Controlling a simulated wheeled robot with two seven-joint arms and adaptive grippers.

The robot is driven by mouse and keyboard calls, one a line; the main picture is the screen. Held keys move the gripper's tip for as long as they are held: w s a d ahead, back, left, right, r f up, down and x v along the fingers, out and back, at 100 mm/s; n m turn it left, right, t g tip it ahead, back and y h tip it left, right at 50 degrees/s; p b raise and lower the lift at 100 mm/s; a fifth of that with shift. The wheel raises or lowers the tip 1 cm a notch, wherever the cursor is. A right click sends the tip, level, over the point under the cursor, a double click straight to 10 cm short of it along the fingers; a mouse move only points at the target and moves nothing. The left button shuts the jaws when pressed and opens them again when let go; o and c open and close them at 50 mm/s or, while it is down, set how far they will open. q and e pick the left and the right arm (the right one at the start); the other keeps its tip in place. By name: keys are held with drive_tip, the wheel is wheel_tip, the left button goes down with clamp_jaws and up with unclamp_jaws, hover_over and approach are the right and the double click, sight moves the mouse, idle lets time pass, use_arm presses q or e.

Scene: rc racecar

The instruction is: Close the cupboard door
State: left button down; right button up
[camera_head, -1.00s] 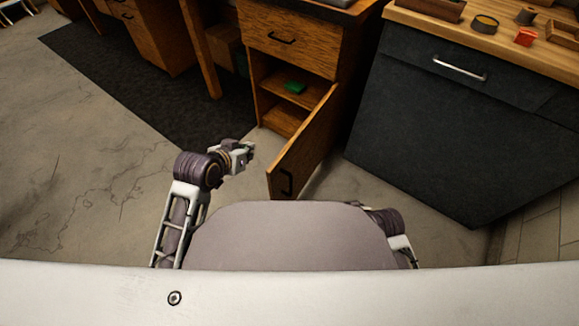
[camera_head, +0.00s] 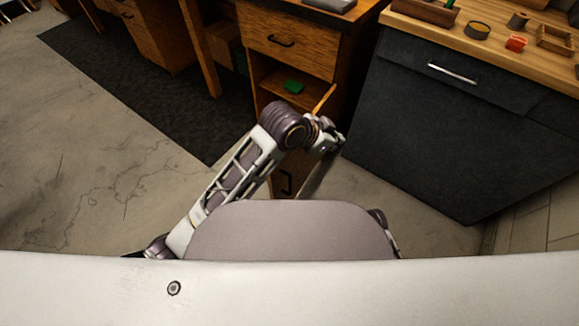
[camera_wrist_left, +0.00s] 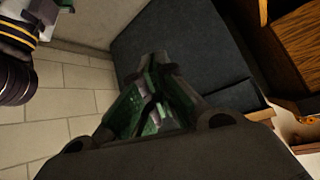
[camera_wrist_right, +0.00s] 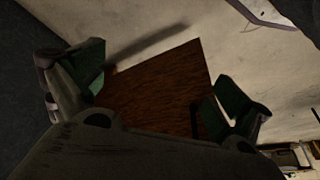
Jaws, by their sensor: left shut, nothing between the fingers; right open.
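The wooden cupboard door (camera_head: 289,168) stands open below the drawer of the wooden desk, its dark handle near the bottom. My left forearm crosses in front and hides its middle. My left gripper (camera_head: 337,143) is just right of the door in the head view; I cannot tell if it touches. In the left wrist view its fingers (camera_wrist_left: 155,95) are shut and empty. My right gripper (camera_wrist_right: 160,90) is open in the right wrist view, with a brown wooden panel (camera_wrist_right: 160,95), probably the door, showing between its fingers. Only part of my right arm shows in the head view.
A green item (camera_head: 293,87) lies on the cupboard shelf. A dark grey cabinet (camera_head: 450,130) with a wooden top stands to the right, bearing small containers. A dark mat (camera_head: 150,95) lies at left. Bare floor (camera_head: 90,180) is free at left.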

use_arm(q)
drive_tip(key=s+d+f+m+g+y+p, duration=0.3)
drive_tip(key=s+d+m+y, duration=0.15)
drive_tip(key=s+m, duration=0.2)
drive_tip(key=w+a+f+m+y+p, duration=0.1)
drive_tip(key=a+f+m+y, duration=0.1)
drive_tip(key=a, duration=0.3)
drive_tip(key=w+a+f+m+y+p, duration=0.2)
drive_tip(key=a+y, duration=0.2)
drive_tip(key=shift+w+a+m+y, duration=0.3)
drive_tip(key=shift+a+m+y, duration=0.05)
drive_tip(key=shift+a, duration=0.05)
use_arm(e)
drive_tip(key=s+d+f+g+h, duration=0.1)
drive_tip(key=s+d+f, duration=0.1)
drive_tip(key=f, duration=0.3)
drive_tip(key=s+d+f+g, duration=0.1)
drive_tip(key=s+d+f, duration=0.1)
drive_tip(key=f, duration=0.3)
drive_tip(key=shift+s+d+f+h, duration=0.3)
drive_tip(key=shift+s+f+h, duration=0.1)
drive_tip(key=shift+s, duration=0.4)
use_arm(q)
drive_tip(key=shift+f, duration=0.15)
use_arm(e)
drive_tip(key=shift+r, duration=0.1)
